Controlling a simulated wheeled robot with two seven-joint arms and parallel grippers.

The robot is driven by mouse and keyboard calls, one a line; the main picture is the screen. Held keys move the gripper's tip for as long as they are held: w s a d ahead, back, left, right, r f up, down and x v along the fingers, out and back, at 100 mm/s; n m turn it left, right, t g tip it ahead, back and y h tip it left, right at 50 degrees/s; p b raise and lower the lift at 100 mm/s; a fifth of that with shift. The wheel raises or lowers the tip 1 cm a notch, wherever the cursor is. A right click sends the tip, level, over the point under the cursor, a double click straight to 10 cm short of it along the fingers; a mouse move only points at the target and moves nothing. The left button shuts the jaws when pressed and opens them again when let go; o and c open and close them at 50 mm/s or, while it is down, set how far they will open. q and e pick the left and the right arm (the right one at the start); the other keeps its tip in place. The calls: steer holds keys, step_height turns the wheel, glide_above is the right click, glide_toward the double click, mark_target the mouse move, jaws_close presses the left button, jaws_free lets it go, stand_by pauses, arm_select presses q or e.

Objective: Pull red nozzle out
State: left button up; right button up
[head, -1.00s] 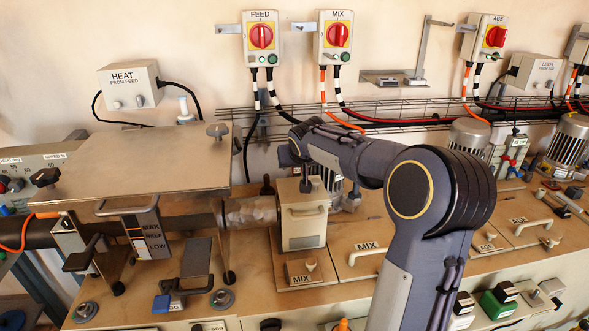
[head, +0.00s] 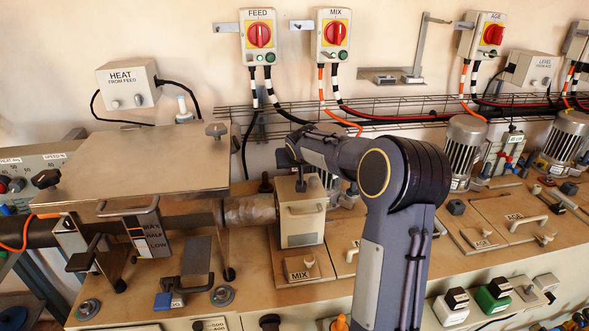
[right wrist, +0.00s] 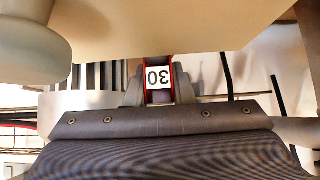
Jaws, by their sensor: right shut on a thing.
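The red nozzle (right wrist: 147,95) shows only as thin red edges around a white label reading 30, upside down in the right wrist view. My right gripper (right wrist: 158,92) is shut on it, one grey finger on each side. Whether the nozzle is still seated is hidden. In the head view my right arm reaches in from the bottom, behind the beige MIX box (head: 302,215). My left gripper is in neither view.
A beige body hangs close above the gripper, with a rounded knob (right wrist: 32,45) at upper left, in the right wrist view. In the head view a clear tube (head: 250,209) joins the MIX box on its left. A wire cable tray (head: 400,106) runs along the wall behind.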

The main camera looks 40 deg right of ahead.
steer(key=shift+r, duration=0.1)
jaws_close()
steer(key=shift+r, duration=0.2)
steer(key=r, duration=0.3)
steer(key=shift+s+a+r, duration=0.15)
steer(key=shift+s+a, duration=0.05)
steer(key=shift+a, duration=0.05)
steer(key=s+a+r+b, duration=0.3)
steer(key=s+a+r, duration=0.6)
steer(key=shift+s, duration=0.4)
steer(key=shift+a, duration=0.1)
